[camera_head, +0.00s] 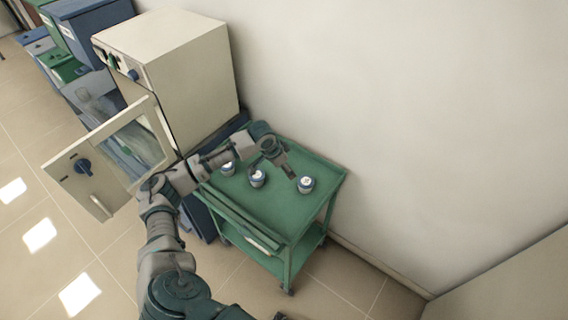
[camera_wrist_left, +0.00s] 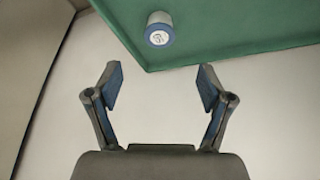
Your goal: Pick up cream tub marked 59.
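My left gripper (camera_head: 289,172) hangs over the cart between the middle and right tubs. In the left wrist view the gripper (camera_wrist_left: 161,84) is open and empty. One tub (camera_wrist_left: 158,30) shows beyond the fingertips, apart from them, near the green top's edge; its round label has a mark I cannot read surely. My right gripper is not in view.
A cream furnace (camera_head: 185,85) with its door (camera_head: 85,165) swung open stands left of the cart. A plain wall (camera_head: 400,110) runs behind the cart. Blue and green bins (camera_head: 85,30) stand at the upper left. The cart's front top is clear.

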